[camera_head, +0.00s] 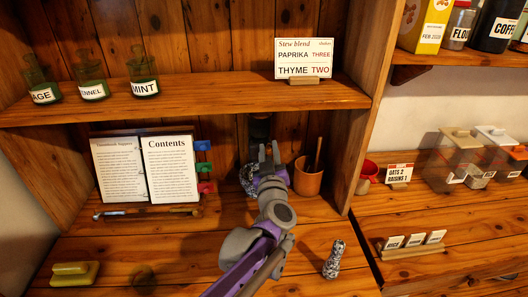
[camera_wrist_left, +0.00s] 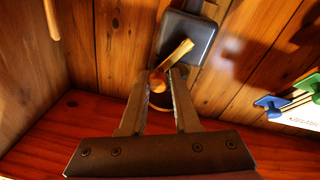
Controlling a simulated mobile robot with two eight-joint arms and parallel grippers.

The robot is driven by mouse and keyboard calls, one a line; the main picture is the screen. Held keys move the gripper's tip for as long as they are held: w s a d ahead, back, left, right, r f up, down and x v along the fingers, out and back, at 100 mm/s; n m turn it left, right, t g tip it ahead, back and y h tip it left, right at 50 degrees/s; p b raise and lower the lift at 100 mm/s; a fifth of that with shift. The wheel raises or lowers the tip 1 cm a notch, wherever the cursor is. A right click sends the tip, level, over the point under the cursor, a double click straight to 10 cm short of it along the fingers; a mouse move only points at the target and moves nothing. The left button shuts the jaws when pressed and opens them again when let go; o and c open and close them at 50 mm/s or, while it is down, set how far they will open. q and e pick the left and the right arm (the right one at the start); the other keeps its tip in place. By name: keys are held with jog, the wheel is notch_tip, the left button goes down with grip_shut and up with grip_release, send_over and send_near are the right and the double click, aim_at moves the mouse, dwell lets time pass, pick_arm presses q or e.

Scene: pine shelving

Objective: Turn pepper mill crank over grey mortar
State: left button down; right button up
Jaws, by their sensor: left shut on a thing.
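The pepper mill is a dark grey block (camera_wrist_left: 187,38) on the back boards, with a light wooden crank (camera_wrist_left: 176,54), in the left wrist view. In the head view its dark body (camera_head: 260,128) shows just behind my gripper and is mostly hidden. My left gripper (camera_head: 268,155) reaches in below the upper shelf. In the left wrist view its fingers (camera_wrist_left: 160,82) are closed around the crank's knob end. The speckled grey mortar (camera_head: 246,180) stands on the lower surface, partly hidden behind my gripper. My right gripper is not in view.
An open book (camera_head: 145,168) stands left of the arm, a brown cup (camera_head: 307,178) with utensils close at its right. A speckled pestle (camera_head: 334,260) stands at the front right. The upper shelf (camera_head: 200,101) hangs above.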

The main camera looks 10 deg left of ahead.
pick_arm(q)
jog(key=shift+w+d+f+m+h+b, duration=0.1)
jog(key=shift+d+f+m+b, duration=0.15)
jog(key=shift+m, duration=0.7)
jog(key=shift+d+f+m+h+b, duration=0.15)
jog(key=shift+d+f+m, duration=0.2)
jog(key=shift+m, duration=0.65)
jog(key=shift+w+d+f+m+h+b, duration=0.1)
jog(key=shift+d+f+m+b, duration=0.15)
jog(key=shift+m, duration=0.7)
jog(key=c, duration=0.7)
grip_release()
jog(key=shift+s, duration=0.1)
jog(key=s, duration=0.7)
jog(key=s+d, duration=0.1)
jog(key=s, duration=0.2)
jog(key=shift+s+f, duration=0.25)
jog(key=shift+s, duration=0.1)
